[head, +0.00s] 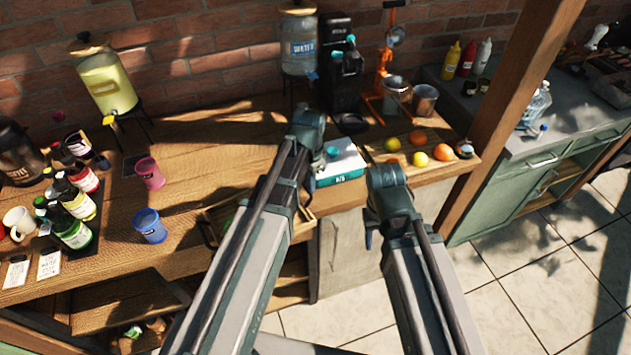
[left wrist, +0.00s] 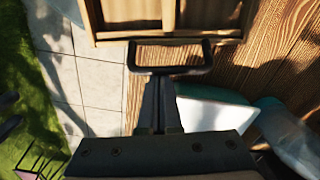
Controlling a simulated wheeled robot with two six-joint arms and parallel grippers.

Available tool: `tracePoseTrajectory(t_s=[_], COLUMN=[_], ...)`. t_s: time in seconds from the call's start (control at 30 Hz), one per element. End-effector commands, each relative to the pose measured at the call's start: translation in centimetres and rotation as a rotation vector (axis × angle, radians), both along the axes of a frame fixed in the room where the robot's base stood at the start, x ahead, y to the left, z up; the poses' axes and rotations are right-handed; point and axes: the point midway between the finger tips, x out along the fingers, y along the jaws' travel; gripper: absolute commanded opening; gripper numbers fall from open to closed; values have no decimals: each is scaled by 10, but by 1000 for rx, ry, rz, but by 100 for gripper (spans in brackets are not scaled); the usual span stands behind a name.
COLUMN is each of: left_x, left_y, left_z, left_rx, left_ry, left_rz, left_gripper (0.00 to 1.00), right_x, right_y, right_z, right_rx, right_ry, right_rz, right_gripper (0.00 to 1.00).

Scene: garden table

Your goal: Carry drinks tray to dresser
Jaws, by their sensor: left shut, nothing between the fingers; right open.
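The wooden tray (head: 306,222) sits on the wooden counter (head: 215,160), mostly hidden behind my left arm in the head view. In the left wrist view the tray's rim (left wrist: 110,35) and its dark end handle (left wrist: 172,69) show clearly. My left gripper (left wrist: 160,82) is shut and empty, its fingertips overlapping the handle in the picture; I cannot tell whether they touch it. The head view hides this gripper behind the arm.
A white and teal box (head: 340,168) stands close beyond the tray's right end. Bottles (head: 72,225), a pink cup (head: 149,173) and a blue cup (head: 149,225) stand left. A fruit board (head: 400,150) lies right, near a wooden post (head: 505,95). Tiled floor (head: 520,300) is clear.

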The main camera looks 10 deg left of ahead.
Motion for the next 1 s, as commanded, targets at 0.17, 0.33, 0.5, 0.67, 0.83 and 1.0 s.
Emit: tracePoseTrajectory(t_s=[0.17, 0.33, 0.5, 0.67, 0.83, 1.0], left_x=[0, 0, 0, 0, 0, 0], left_y=[0, 0, -1, -3, -7, -10], left_z=[0, 1, 9, 25, 50, 77], left_rx=[1, 0, 0, 0, 0, 1], left_ry=[1, 0, 0, 0, 0, 1], left_rz=[-1, -1, -1, -1, -1, -1], left_gripper=[0, 0, 0, 0, 0, 0], right_x=[0, 0, 0, 0, 0, 0], right_y=[0, 0, 0, 0, 0, 0], right_z=[0, 1, 9, 25, 50, 77], right_rx=[0, 0, 0, 0, 0, 1], right_ry=[0, 0, 0, 0, 0, 0], right_rz=[0, 0, 0, 1, 2, -2], right_gripper=[50, 50, 50, 50, 50, 50])
